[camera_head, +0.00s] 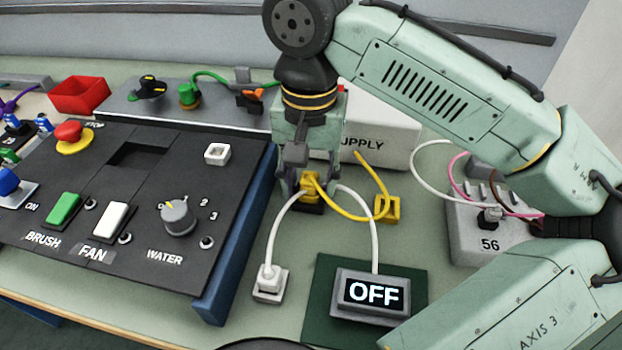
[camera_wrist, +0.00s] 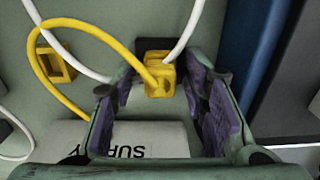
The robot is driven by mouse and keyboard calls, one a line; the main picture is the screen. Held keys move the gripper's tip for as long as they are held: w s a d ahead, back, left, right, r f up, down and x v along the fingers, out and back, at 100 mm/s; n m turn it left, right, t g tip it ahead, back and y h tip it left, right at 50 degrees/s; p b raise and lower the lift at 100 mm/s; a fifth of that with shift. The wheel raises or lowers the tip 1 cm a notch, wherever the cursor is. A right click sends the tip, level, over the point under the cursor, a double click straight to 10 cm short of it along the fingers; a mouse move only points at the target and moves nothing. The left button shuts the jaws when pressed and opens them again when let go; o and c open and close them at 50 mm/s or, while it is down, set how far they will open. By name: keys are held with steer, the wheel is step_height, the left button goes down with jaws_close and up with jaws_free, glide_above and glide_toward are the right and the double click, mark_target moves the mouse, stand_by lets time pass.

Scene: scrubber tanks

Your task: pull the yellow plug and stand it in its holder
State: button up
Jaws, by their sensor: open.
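The yellow plug (camera_head: 312,186) sits at a small dark block (camera_head: 307,209) on the green table, its yellow cable curving right. My gripper (camera_head: 308,180) is directly over it, pointing down. In the wrist view the plug (camera_wrist: 159,76) lies between my two open fingers (camera_wrist: 162,88), with a gap on each side. A yellow square frame (camera_head: 387,209), apparently the holder, stands empty to the plug's right. It also shows in the wrist view (camera_wrist: 56,66). My fingers partly hide the plug in the head view.
A white supply box (camera_head: 385,135) stands behind. The black control panel (camera_head: 130,195) is close on the left. White cables run beside the plug to a white connector (camera_head: 270,283) and an OFF display (camera_head: 371,294). A grey box marked 56 (camera_head: 470,235) stands right.

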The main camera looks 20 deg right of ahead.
mark_target(310, 177)
steer(key=shift+c, duration=0.2)
jaws_close()
stand_by(0.3)
steer(key=o, duration=0.7)
jaws_free()
steer(key=shift+c, duration=0.2)
step_height(310, 177, up, 12)
